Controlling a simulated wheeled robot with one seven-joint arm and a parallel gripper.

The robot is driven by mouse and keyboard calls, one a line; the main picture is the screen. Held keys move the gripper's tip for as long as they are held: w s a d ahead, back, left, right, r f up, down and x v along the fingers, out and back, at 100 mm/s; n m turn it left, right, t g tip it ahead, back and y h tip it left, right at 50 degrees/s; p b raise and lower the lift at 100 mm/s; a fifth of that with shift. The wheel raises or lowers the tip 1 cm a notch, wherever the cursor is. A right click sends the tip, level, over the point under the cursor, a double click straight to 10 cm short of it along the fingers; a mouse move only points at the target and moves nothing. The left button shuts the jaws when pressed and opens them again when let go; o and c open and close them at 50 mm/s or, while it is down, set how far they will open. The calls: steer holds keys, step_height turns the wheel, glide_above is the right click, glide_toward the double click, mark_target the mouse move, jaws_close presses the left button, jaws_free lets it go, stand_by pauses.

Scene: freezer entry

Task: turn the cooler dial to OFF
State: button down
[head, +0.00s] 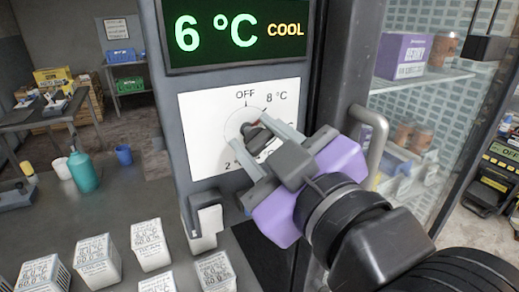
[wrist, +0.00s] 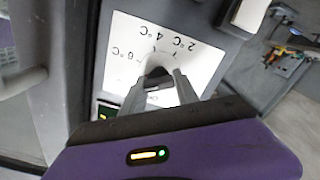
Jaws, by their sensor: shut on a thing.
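The cooler dial (head: 256,133) is a dark knob on a white panel (head: 200,118) on a grey post. OFF is printed above it and 8 °C at upper right. The display (head: 238,34) above reads 6 °C COOL. My gripper (head: 250,131), with a purple body, is shut on the knob, one finger on each side. The wrist view shows the knob (wrist: 156,74) between the fingers, with the 2, 4 and 6 °C labels upside down. My gripper hides part of the scale.
A door handle (head: 371,142) stands close to the right of my gripper, beside glass and shelves with a purple box (head: 403,56). Several white cartons (head: 98,263) stand on the counter at lower left.

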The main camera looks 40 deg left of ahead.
steer(key=n+b, duration=0.1)
steer(key=n, duration=0.1)
steer(key=n+b, duration=0.3)
steer(key=n, duration=0.1)
steer(key=shift+s+f+n+b, duration=0.1)
steer(key=shift+f+n+b, duration=0.2)
steer(key=shift+f+b, duration=0.05)
steer(key=n+b, duration=0.3)
steer(key=n, duration=0.1)
steer(key=shift+a+n, duration=0.1)
steer(key=shift+n, duration=0.3)
steer(key=shift+s+n+b, duration=0.1)
steer(key=shift+n+b, duration=0.2)
steer(key=c, duration=0.9)
jaws_free()
steer(key=shift+r, duration=0.1)
steer(key=shift+s+d, duration=0.1)
steer(key=shift+d, duration=0.4)
steer(key=b+v, duration=0.1)
steer(key=v, duration=0.6)
steer(key=shift+a, duration=0.1)
